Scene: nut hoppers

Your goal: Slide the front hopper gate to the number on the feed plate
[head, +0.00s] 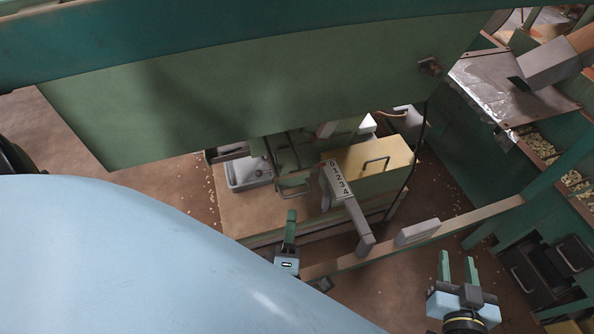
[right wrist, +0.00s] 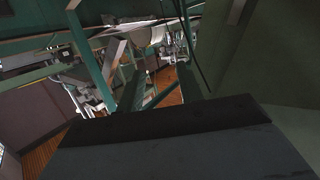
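A pale scale numbered 0 to 4 (head: 338,178) lies beside the cream-coloured box in the middle of the head view. A small red mark shows near its 0 end. A grey bar (head: 359,222) runs from the scale down to a wooden rail. A grey block (head: 417,232), possibly the feed plate, sits on that rail with no readable number. My left gripper (head: 290,222) is left of the grey bar and apart from it; its fingers overlap in the view. My right gripper (head: 457,262) is open and empty, below the rail; its fingers also show in the right wrist view (right wrist: 160,88).
A large green hopper wall (head: 240,110) overhangs the scene. The wooden rail (head: 450,225) crosses in front of the cream box (head: 370,158). Green bins with nuts (head: 545,148) line the right. Nuts are scattered on the brown floor.

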